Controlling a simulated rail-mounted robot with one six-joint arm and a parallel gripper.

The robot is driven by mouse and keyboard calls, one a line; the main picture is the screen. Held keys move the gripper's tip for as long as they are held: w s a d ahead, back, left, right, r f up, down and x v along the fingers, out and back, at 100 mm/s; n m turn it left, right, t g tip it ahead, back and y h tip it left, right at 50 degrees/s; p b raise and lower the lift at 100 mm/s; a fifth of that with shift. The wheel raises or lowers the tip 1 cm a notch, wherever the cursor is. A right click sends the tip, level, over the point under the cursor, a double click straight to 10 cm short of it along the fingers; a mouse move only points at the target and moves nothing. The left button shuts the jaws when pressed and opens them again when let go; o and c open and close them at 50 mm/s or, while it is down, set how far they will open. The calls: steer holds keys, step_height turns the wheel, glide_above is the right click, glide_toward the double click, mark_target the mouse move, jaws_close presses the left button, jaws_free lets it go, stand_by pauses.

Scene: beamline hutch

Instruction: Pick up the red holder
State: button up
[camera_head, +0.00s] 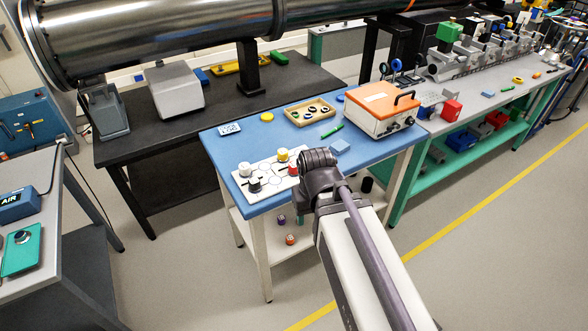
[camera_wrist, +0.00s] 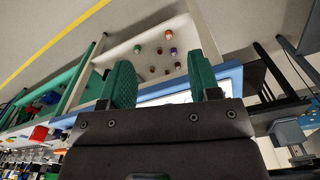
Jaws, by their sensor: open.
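The red holder (camera_head: 293,169) is a small red-sided piece at the right end of a white board (camera_head: 269,184) on the blue-topped table (camera_head: 274,133). A yellow-topped holder (camera_head: 282,155) stands close behind it, and white and black ones stand to its left. In the head view the end of my arm is just right of the red holder and partly covers that side of the board; the fingertips are hidden there. In the wrist view my gripper (camera_wrist: 162,78) has its two green fingers wide apart with nothing between them. I cannot make out the red holder in the wrist view.
A wooden tray (camera_head: 310,112) and an orange-topped box (camera_head: 381,108) stand farther back on the blue table. A green pen (camera_head: 332,131) and light blue block (camera_head: 340,147) lie near my arm. Small coloured items are on the lower shelf (camera_wrist: 150,45).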

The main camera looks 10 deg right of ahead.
steer(key=shift+d, duration=0.15)
steer(key=n+t+y+b, duration=0.15)
steer(key=n+y, duration=0.25)
steer(key=n, duration=0.9)
glide_toward(294, 164)
steer(key=shift+t, duration=0.25)
steer(key=b+x, duration=0.5)
steer(key=x, duration=0.1)
steer(key=shift+s, duration=0.15)
steer(key=b+x, duration=0.4)
steer(key=shift+f+b, duration=0.35)
steer(key=shift+f, duration=0.25)
steer(key=shift+r, duration=0.25)
steer(key=c, duration=0.7)
